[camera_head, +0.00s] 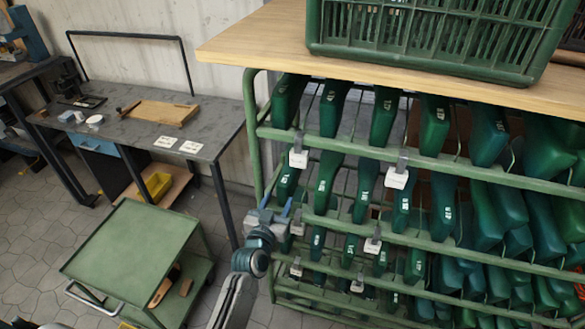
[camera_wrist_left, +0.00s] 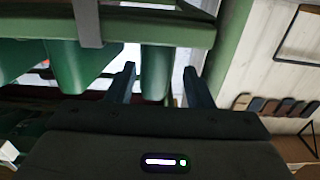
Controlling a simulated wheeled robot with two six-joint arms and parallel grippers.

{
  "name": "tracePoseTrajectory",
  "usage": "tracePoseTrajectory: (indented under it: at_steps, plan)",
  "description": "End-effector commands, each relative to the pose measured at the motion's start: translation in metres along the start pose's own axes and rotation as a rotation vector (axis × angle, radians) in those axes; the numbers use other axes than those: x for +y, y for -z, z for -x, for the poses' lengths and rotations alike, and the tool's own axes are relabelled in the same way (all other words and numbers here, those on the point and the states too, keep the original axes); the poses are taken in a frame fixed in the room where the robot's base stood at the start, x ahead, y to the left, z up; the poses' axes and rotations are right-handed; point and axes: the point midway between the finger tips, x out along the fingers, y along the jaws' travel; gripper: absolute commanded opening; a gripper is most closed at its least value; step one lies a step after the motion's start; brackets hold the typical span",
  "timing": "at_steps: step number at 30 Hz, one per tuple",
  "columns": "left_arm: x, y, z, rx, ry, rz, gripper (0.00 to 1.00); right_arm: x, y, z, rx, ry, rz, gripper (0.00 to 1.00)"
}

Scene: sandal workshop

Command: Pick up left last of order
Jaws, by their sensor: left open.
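Green shoe lasts with small white marks hang in rows on the green rack. One last (camera_head: 287,184) hangs at the left end of the second row, just above my left gripper (camera_head: 279,207). In the left wrist view my left gripper (camera_wrist_left: 160,84) is open, and a green last (camera_wrist_left: 155,72) shows between its two fingers, ahead of them. I cannot tell whether the fingers touch it. The palm hides what lies below. Which last belongs to the order cannot be told. My right gripper is not in view.
The green rack rail (camera_head: 320,217) carries white tags, one (camera_head: 298,158) above the gripper. A green crate (camera_head: 430,35) stands on the wooden rack top (camera_head: 250,40). A green cart (camera_head: 130,245) and a grey workbench (camera_head: 205,135) stand at left. Floor between cart and rack is partly clear.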

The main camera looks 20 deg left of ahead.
Motion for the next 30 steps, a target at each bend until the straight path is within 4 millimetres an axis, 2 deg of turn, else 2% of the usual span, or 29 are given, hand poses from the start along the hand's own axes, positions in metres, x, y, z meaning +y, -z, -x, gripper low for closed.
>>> tracePoseTrajectory:
  at_steps: [9,13,19,20,24,30]
  plan:
    - [0.003,-0.007,-0.043,0.000,0.000,0.000,0.47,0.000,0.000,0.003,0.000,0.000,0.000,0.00]
    - [0.003,-0.008,-0.050,-0.001,0.000,0.000,0.47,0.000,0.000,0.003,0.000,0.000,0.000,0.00]
    - [0.003,-0.008,-0.050,-0.001,0.000,0.000,0.47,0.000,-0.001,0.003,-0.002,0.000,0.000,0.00]
    - [0.003,-0.008,-0.050,-0.001,0.000,0.000,0.43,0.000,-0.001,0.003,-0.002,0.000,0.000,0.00]
    - [0.003,-0.008,-0.050,-0.001,0.000,0.000,0.16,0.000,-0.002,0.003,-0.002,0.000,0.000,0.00]
    - [0.003,-0.007,-0.051,0.003,0.001,0.000,0.14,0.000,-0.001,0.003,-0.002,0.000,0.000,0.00]
